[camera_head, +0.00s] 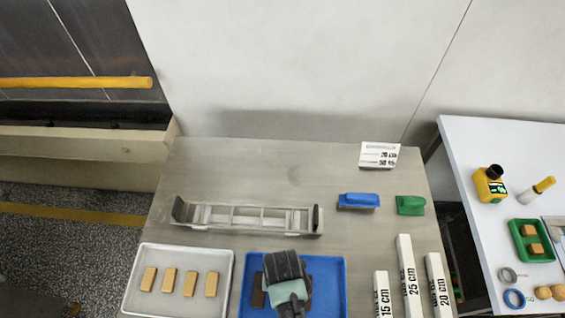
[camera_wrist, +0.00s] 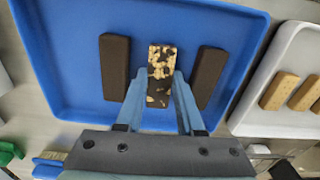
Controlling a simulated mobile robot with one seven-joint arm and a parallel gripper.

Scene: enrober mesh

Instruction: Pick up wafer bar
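Several plain tan wafer bars (camera_head: 169,280) lie in a row, apart, on the white tray (camera_head: 135,252). Some also show at the right edge of the wrist view (camera_wrist: 279,92). My gripper (camera_wrist: 160,72) is over the blue tray (camera_wrist: 62,60), away from the white tray. Its two fingers stand on either side of a bar patched with dark coating and tan spots (camera_wrist: 161,58). The fingertips look flush with its sides, but I cannot tell whether they press on it. In the head view my gripper (camera_head: 288,300) hides much of the blue tray (camera_head: 336,275).
Two dark brown bars (camera_wrist: 115,67) (camera_wrist: 208,77) flank the patched bar closely. A metal mesh rack (camera_head: 248,217) stands behind the trays. The table's back left is clear.

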